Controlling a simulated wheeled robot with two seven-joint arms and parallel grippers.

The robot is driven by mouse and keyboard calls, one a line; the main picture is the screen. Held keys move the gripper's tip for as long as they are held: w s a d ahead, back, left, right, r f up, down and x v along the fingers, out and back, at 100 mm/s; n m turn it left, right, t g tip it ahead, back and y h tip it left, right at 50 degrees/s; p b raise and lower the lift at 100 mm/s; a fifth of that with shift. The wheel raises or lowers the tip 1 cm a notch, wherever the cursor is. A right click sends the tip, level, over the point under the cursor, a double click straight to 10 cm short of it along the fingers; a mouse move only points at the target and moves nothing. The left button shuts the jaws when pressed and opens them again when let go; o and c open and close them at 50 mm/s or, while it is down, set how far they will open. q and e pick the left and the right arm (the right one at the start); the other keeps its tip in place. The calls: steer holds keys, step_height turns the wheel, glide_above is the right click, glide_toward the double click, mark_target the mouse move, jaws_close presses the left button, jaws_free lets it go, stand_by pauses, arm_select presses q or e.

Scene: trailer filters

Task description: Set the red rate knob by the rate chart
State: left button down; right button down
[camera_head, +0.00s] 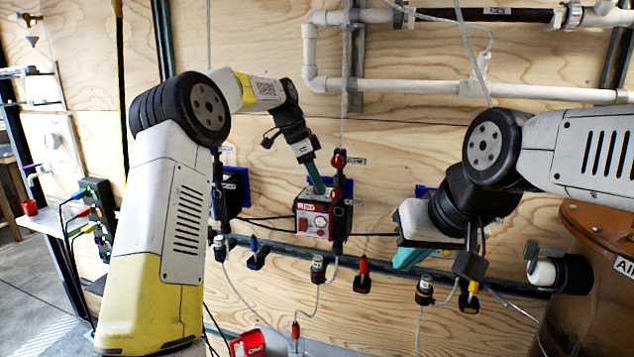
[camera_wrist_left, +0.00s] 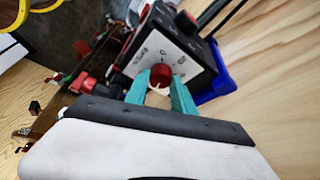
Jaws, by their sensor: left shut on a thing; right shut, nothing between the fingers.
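The red rate knob (camera_wrist_left: 160,74) sits on a pale, marked dial panel (camera_wrist_left: 187,66) in the left wrist view. My left gripper (camera_wrist_left: 163,82) has its teal fingers on both sides of the knob, shut on it. In the head view, my left gripper (camera_head: 319,190) reaches down to the top of the red box (camera_head: 301,222), and its fingers hide the knob there. The knob's exact setting is too small to read. My right gripper (camera_head: 408,259) is shut and empty, to the right of the box. I cannot make out a readable rate chart.
A dark rail (camera_head: 285,246) runs below the box, with several cabled connectors hanging from it. White pipes (camera_head: 420,88) cross the plywood wall above. A brown tank (camera_head: 600,225) stands at the right. A red-handled fitting (camera_head: 338,161) is close beside my left gripper.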

stand_by(0.4)
arm_select(q)
steer(key=c, duration=1.1)
jaws_free()
steer(key=shift+v, duration=3.9)
steer(key=shift+a, duration=0.1)
steer(key=s+a+r+n+t+y, duration=0.1)
steer(key=s+a+r+n+t, duration=0.2)
steer(key=s, duration=0.6)
steer(key=s+a+r+n+y, duration=0.1)
steer(key=s+a+n, duration=0.25)
steer(key=s, duration=0.55)
steer(key=s+a+f+n+t, duration=0.1)
steer(key=s+f+n, duration=0.2)
steer(key=s, duration=0.3)
steer(key=s+a+f+n, duration=0.2)
steer(key=s+f+n, duration=0.1)
steer(key=s, duration=0.3)
steer(key=s+a+f+n+t, duration=0.1)
steer(key=s+a+f+n, duration=0.1)
steer(key=s, duration=0.4)
step_height(320, 180, down, 2)
steer(key=shift+s+f+n+t, duration=0.1)
steer(key=shift+n+t, duration=0.2)
steer(key=shift+n, duration=0.35)
